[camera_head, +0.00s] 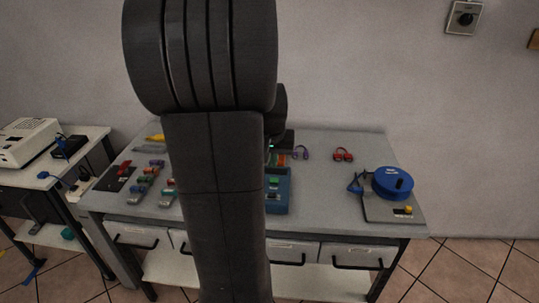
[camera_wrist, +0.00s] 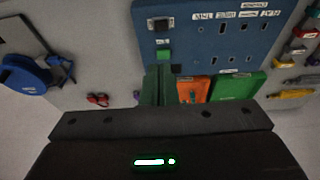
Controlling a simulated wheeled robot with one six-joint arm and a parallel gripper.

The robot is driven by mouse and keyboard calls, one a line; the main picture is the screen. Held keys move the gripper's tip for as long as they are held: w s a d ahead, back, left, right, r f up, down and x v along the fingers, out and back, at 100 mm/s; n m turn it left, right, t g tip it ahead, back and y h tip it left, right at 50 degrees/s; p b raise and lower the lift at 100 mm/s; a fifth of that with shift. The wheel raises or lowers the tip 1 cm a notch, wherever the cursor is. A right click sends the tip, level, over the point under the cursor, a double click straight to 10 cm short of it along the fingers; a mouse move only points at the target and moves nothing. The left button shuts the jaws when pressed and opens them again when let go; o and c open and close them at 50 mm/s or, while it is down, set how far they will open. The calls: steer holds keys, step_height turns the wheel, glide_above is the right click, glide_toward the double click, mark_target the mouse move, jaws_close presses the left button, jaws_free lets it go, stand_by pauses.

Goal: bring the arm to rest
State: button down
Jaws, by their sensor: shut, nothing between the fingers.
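My arm (camera_head: 215,190) rises through the middle of the head view and hides the centre of the workbench. My gripper (camera_wrist: 158,72) shows in the wrist view with its fingers together and nothing between them. It is in front of a blue panel (camera_wrist: 226,54) with slots and white labels. I cannot tell how far the fingertips are from the panel. In the head view the gripper is mostly hidden behind my arm.
The grey workbench (camera_head: 335,200) carries a blue cable reel (camera_head: 392,183) at right, red (camera_head: 343,155) and purple (camera_head: 301,153) cable loops at the back, and several coloured connectors at left. A side table (camera_head: 20,178) with a beige device (camera_head: 27,142) stands at left.

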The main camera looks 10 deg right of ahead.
steer(key=shift+f, duration=0.1)
steer(key=x, duration=0.8)
steer(key=shift+w+f, duration=0.1)
steer(key=shift+f, duration=0.25)
steer(key=shift+d+f+b, duration=0.2)
steer(key=shift+b, duration=0.3)
steer(key=shift+v, duration=2.05)
steer(key=shift+w, duration=0.1)
